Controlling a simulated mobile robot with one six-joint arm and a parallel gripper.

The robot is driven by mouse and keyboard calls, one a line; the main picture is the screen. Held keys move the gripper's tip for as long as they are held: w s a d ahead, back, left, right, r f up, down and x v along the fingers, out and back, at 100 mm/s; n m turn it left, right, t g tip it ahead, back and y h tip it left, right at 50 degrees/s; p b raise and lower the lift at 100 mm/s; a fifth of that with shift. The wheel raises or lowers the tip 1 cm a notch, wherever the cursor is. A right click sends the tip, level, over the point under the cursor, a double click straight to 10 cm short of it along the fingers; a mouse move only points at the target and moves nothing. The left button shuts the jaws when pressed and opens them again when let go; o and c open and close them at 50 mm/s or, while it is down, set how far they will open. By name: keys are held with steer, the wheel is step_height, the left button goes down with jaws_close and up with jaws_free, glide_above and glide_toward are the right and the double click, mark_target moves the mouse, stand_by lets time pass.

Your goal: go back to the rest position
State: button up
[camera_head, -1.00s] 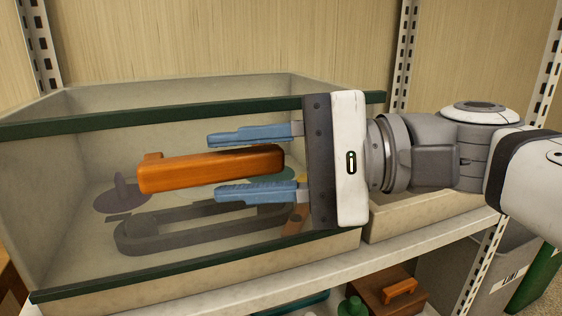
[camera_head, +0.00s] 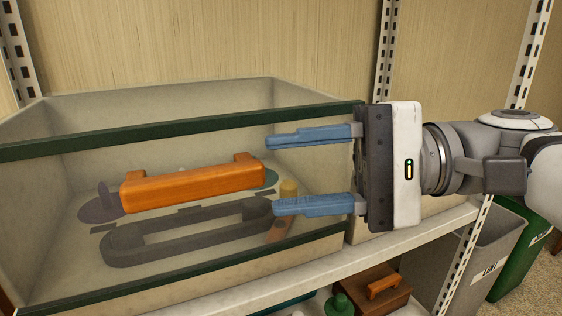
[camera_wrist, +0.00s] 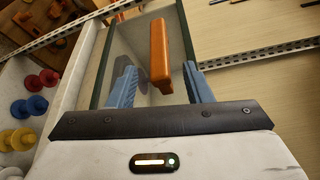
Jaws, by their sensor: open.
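My gripper (camera_head: 292,173) is open and empty, its two blue fingers pointing left in front of the bin with the clear front. The fingers are apart from the orange handle (camera_head: 193,187), which lies to their left. In the wrist view my gripper (camera_wrist: 158,84) shows its blue fingers spread wide, with the orange handle (camera_wrist: 159,52) beyond and between them. The orange handle appears at the clear front panel of the bin (camera_head: 180,128); I cannot tell whether it is fixed to it. A dark handle-shaped form (camera_head: 190,240) shows below it.
Inside the bin a yellow piece (camera_head: 289,188) and a purple knob (camera_head: 101,203) show. A perforated metal post (camera_head: 390,50) stands behind my gripper. A lower shelf holds a brown box (camera_head: 370,290). Grey and green bins stand at the lower right. Coloured spools (camera_wrist: 30,108) show in the wrist view.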

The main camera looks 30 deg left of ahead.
steer(key=shift+w+d, duration=0.25)
steer(key=shift+d, duration=0.2)
steer(key=shift+r, duration=0.1)
